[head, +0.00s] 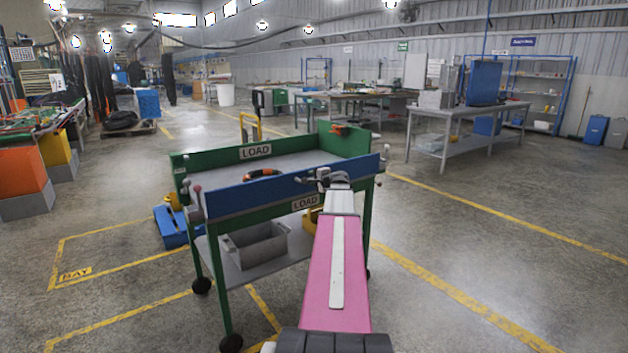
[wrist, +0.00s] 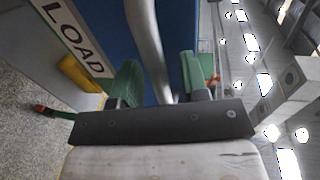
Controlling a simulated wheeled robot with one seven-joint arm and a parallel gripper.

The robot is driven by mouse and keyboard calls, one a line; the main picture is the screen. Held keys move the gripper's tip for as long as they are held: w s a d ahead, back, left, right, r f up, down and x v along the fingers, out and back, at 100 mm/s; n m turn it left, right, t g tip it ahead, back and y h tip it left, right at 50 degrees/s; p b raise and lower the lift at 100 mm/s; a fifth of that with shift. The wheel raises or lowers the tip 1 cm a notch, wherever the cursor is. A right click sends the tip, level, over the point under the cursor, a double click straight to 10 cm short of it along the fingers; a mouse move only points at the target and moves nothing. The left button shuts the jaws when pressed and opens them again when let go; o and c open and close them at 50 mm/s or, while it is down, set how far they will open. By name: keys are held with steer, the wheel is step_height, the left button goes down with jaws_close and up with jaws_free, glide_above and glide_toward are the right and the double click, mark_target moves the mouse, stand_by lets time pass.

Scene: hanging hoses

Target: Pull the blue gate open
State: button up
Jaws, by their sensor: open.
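The blue gate (head: 250,197) is a long panel across the near side of a green cart (head: 345,143) and stands upright, closed across the tray front. In the wrist view its blue face (wrist: 108,25) fills the upper left. A curved grey metal bar (wrist: 147,45), seemingly the gate's handle, runs between my gripper's green finger pads. My gripper (wrist: 160,80) is open, with one pad on each side of the bar; I cannot tell if either touches it. In the head view my gripper (head: 322,179) is at the gate's right part, and my arm hides some of the gate.
A small red knob (head: 197,189) is at the gate's left end. An orange and black item (head: 264,173) is by the gate's top edge. A grey bin (head: 256,246) is on the lower shelf. A blue object (head: 172,228) lies left of the cart. Floor to the right is clear.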

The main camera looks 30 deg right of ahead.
jaws_close()
steer(key=shift+s, duration=0.1)
